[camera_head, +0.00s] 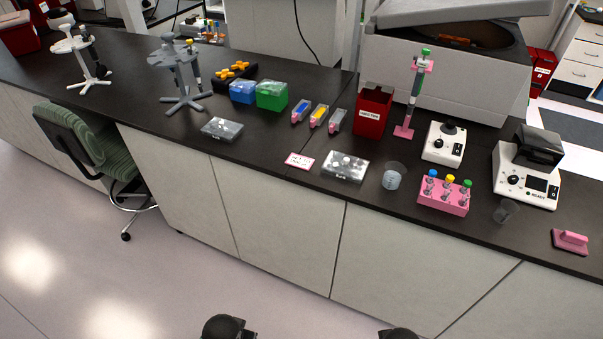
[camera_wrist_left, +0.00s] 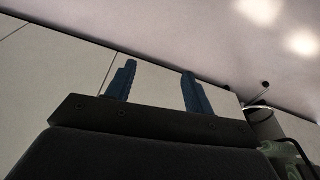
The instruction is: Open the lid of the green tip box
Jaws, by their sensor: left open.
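The green tip box (camera_head: 272,96) stands on the black bench, just right of a blue tip box (camera_head: 242,91). Its lid looks closed, with a pale translucent top. My left gripper shows in the left wrist view (camera_wrist_left: 158,88) with its two blue fingers apart and nothing between them. In the head view only a dark part of my left arm shows at the bottom edge, well below and in front of the bench. A dark part at the bottom edge further right is on my right side; the right gripper's fingers are not visible.
The bench (camera_head: 265,136) runs across the view. A pipette stand (camera_head: 184,95) is left of the boxes; reagent tubes (camera_head: 318,116) and a red bin (camera_head: 373,112) are to the right. A clear-lidded plate (camera_head: 222,129) lies in front. A green chair (camera_head: 75,140) stands at the left.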

